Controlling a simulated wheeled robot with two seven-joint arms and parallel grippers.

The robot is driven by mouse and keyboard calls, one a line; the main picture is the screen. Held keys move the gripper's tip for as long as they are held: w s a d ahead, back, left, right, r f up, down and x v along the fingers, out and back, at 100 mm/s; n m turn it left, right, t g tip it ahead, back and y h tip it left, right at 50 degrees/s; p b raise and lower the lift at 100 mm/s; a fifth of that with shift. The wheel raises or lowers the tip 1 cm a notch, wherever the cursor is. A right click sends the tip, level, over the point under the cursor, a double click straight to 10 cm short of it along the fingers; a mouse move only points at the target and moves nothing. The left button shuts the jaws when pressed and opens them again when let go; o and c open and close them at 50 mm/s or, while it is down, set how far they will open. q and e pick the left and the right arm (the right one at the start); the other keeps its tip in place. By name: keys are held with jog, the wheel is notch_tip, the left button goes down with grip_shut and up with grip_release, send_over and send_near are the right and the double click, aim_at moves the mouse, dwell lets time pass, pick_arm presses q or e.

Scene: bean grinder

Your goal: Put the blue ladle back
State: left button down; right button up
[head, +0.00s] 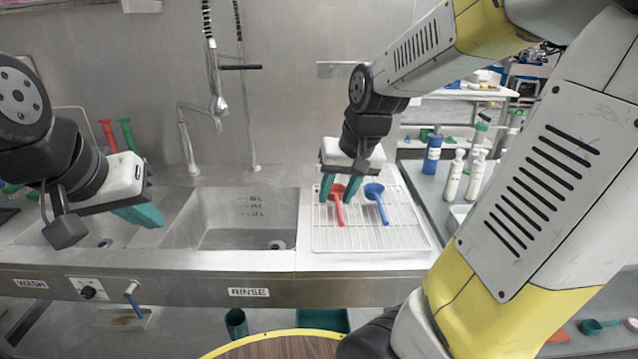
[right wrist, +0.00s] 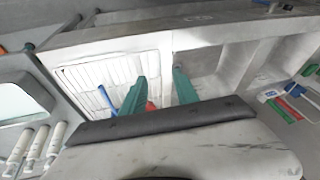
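The blue ladle (head: 376,203) lies on the white wire rack (head: 400,238) right of the sinks, its round bowl toward the back. A red ladle (head: 338,206) lies just left of it. My right gripper (head: 339,190) is over the back left of the rack, fingers apart, with the red ladle's bowl showing between them; I cannot tell whether they touch it. In the right wrist view the fingers (right wrist: 162,93) are apart, with part of the blue ladle (right wrist: 128,98) beside the left one. My left gripper (head: 140,215) is over the sinks at left, its finger gap unclear.
The rinse basin (head: 235,215) is empty. Red (head: 107,135) and green (head: 127,134) handles stand behind the left sink. Faucets rise at the back wall. Bottles (head: 453,172) stand on the right counter. A round wooden table (head: 285,347) is in front.

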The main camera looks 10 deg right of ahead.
jog(key=s+a+r+n+t, duration=0.1)
jog(key=s+a+r+t, duration=0.1)
jog(key=s+a+r, duration=0.2)
jog(key=s+r, duration=0.3)
jog(key=s, duration=0.3)
jog(key=shift+s+r+n+y, duration=0.2)
jog(key=shift+n+y, duration=0.1)
jog(key=shift+n, duration=0.1)
